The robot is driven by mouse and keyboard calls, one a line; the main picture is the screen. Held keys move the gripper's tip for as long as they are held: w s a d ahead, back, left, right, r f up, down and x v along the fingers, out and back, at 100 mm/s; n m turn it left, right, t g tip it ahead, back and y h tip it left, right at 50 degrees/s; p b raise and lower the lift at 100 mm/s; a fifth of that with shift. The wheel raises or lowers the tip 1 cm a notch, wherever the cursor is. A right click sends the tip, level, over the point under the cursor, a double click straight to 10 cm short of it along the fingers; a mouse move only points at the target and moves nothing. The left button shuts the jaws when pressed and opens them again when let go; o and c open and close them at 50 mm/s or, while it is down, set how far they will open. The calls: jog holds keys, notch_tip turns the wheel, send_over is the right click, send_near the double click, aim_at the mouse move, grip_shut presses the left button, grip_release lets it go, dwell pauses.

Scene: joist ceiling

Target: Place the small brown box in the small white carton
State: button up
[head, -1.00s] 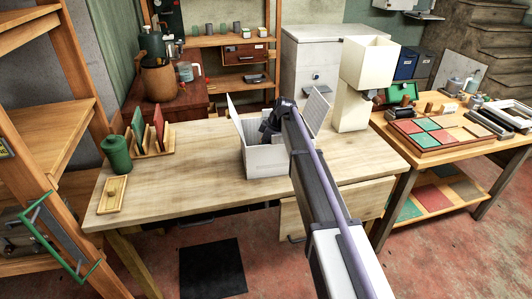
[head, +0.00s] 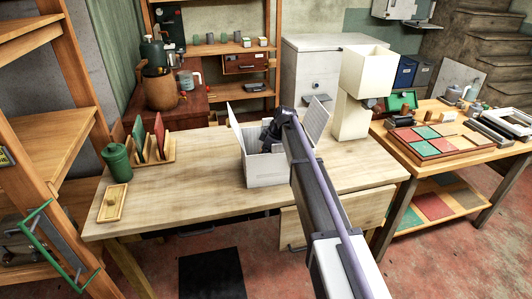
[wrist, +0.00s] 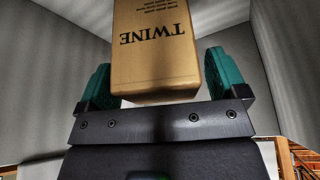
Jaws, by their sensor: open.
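The small white carton (head: 266,171) stands on the wooden workbench with its flaps spread open. My gripper (head: 268,133) reaches down into the carton's open top, and the fingers are hidden by its walls in the head view. In the wrist view the small brown box (wrist: 155,45), printed TWINE, lies between the green fingers of my gripper (wrist: 158,78). The jaws are open, with a gap showing between the box and the right finger. Grey-white carton walls (wrist: 50,60) rise around them. The head view does not show the brown box.
On the workbench (head: 215,190), a cream machine (head: 352,118) stands to the right of the carton. A file rack (head: 150,150), a green canister (head: 117,163) and a small wooden tray (head: 113,203) are at the left. The bench between them and the carton is clear.

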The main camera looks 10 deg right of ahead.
jog(key=p+v, duration=1)
jog(key=v, duration=0.1)
jog(key=shift+r, duration=0.3)
jog(key=shift+d, duration=0.15)
